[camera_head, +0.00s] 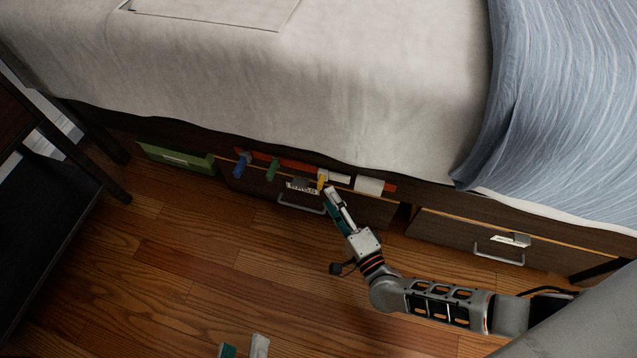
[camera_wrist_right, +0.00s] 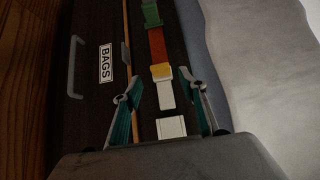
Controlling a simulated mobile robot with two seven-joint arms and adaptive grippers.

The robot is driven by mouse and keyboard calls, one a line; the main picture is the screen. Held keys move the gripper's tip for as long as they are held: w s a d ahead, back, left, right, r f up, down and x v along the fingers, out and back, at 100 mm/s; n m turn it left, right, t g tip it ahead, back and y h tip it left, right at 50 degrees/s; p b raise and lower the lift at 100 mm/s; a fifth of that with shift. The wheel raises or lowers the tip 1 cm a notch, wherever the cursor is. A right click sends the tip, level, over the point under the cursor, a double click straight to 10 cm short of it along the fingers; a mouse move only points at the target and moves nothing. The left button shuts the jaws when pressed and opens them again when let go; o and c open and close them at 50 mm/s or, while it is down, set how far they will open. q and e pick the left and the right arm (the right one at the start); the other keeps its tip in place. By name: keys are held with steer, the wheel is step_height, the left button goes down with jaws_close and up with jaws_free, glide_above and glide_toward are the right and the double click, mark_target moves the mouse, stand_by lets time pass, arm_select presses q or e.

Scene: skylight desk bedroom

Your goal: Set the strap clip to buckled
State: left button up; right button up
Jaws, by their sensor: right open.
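A drawer under the bed carries a red strap (camera_wrist_right: 157,45) with a yellow clip piece (camera_wrist_right: 161,71) and a white tab (camera_wrist_right: 165,95) extending from it. A separate white block (camera_wrist_right: 171,127) lies in line with the tab, with a small dark gap between them. The yellow piece (camera_head: 321,181) and white block (camera_head: 369,185) also show in the head view. My right gripper (camera_wrist_right: 160,80) is open, its fingers on either side of the strap line around the yellow piece and tab. Contact cannot be told. My left gripper (camera_head: 243,349) shows only fingertips at the bottom edge, apart and empty over the floor.
Blue (camera_head: 241,164) and green (camera_head: 272,170) pieces sit along the drawer's top. The drawer has a BAGS label (camera_wrist_right: 106,63) and handle (camera_wrist_right: 75,67). A green box (camera_head: 175,157) lies left, another drawer (camera_head: 490,240) right. The blanket (camera_head: 300,90) hangs close above. Floor is clear.

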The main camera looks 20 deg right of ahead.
mark_target(320, 184)
arm_select(q)
steer(key=shift+s+d+n+b, duration=0.1)
steer(key=shift+d+n+b, duration=0.5)
steer(key=shift+n, duration=0.4)
arm_select(e)
steer(key=shift+w+a, duration=0.25)
steer(key=shift+w, duration=1.4)
steer(key=shift+w+a, duration=0.2)
steer(key=shift+w, duration=1.45)
